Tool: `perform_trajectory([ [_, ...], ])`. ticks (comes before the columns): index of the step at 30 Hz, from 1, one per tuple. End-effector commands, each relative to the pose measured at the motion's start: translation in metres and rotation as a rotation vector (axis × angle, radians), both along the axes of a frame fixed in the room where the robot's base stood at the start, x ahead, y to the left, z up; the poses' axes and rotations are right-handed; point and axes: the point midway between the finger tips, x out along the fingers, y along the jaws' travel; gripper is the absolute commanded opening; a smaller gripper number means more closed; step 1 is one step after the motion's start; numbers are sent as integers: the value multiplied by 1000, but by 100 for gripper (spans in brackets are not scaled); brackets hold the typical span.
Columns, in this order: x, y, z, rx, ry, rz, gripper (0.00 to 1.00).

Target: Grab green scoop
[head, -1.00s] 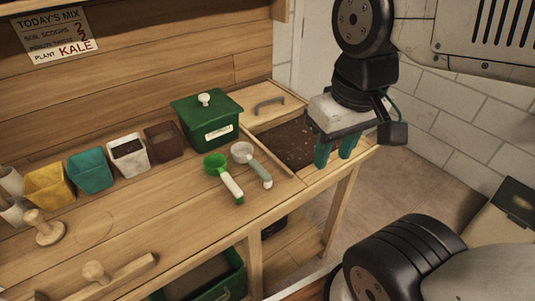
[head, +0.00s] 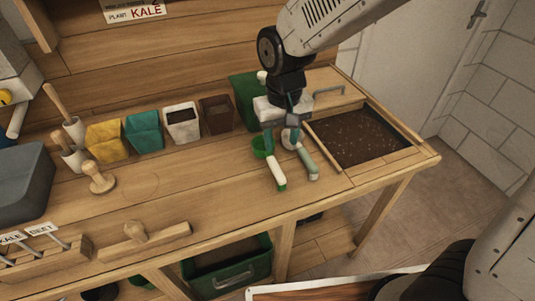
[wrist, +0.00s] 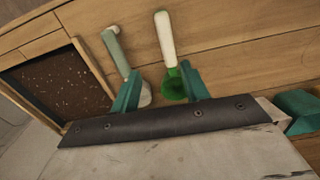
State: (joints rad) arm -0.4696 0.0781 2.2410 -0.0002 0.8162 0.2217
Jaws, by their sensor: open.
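The green scoop lies on the bench with its white handle (head: 277,176) toward the front edge and its green bowl (head: 260,147) behind. In the wrist view its bowl (wrist: 173,86) shows between the fingers, close to the right one, which hides part of it. My gripper (head: 282,137) is open and empty, pointing down over the bowls of the two scoops. Its teal fingers also show in the wrist view (wrist: 160,90). A second scoop with a grey-green handle (head: 307,160) lies just right of the green one. Its pale bowl is partly hidden by a finger.
A soil bin (head: 410,140) is sunk in the bench at right. The green lidded box (head: 245,92) stands behind my gripper, partly hidden. Brown (head: 217,114), white (head: 182,125), teal and yellow pots line the back. The bench in front of the scoops is clear.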

Motion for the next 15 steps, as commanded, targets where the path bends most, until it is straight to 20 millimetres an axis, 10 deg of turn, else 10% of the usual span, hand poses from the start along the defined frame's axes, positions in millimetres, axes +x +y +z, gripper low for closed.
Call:
perform_trajectory([
  [15, 6, 16, -59, -4, 9, 14, 45],
])
